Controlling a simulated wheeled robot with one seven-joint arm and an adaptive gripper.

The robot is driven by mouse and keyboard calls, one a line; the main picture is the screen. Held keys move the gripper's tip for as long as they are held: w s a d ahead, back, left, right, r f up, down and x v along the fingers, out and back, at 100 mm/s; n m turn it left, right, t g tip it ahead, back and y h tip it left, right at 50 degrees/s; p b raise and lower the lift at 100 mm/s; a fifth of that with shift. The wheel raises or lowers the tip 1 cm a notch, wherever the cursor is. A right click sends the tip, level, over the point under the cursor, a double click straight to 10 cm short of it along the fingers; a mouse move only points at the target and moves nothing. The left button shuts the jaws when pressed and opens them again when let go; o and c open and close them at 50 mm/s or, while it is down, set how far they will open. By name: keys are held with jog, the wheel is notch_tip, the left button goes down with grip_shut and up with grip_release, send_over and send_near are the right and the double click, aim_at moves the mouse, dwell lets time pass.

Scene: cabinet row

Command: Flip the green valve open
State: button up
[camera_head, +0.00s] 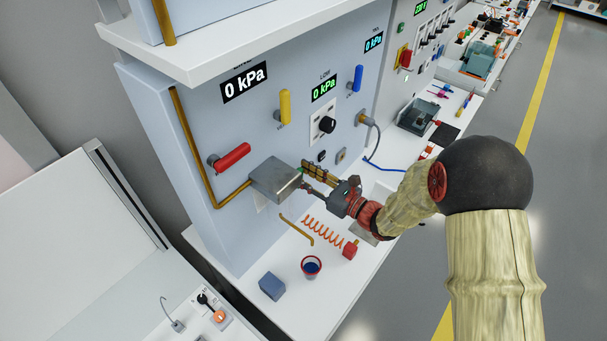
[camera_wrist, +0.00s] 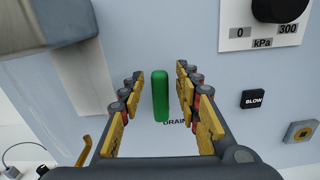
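The green valve handle (camera_wrist: 160,96) stands upright in the wrist view on the pale panel, with a partly hidden label reading "DRAIN" at its lower end. My gripper (camera_wrist: 158,78) is open, with one yellow-padded finger on each side of the handle. A gap shows between the handle and both fingers; I see no contact. In the head view my gripper (camera_head: 312,179) is at the low part of the panel, right of the metal box, and only a small bit of green (camera_head: 300,170) shows there.
A metal box (camera_head: 275,180) with a brass pipe juts out close left of my gripper. Red (camera_head: 230,157), yellow (camera_head: 285,106) and blue (camera_head: 357,78) valve handles sit higher. A cup (camera_head: 311,266), a blue block (camera_head: 272,286) and an orange coil (camera_head: 323,232) lie on the bench below.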

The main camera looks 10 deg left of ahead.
jog(key=shift+c, duration=1.2)
grip_shut()
jog(key=shift+s+a+n+b, duration=0.15)
jog(key=shift+s+n+b, duration=0.1)
jog(key=shift+n+b, duration=0.3)
jog(key=shift+o, duration=1.8)
grip_release()
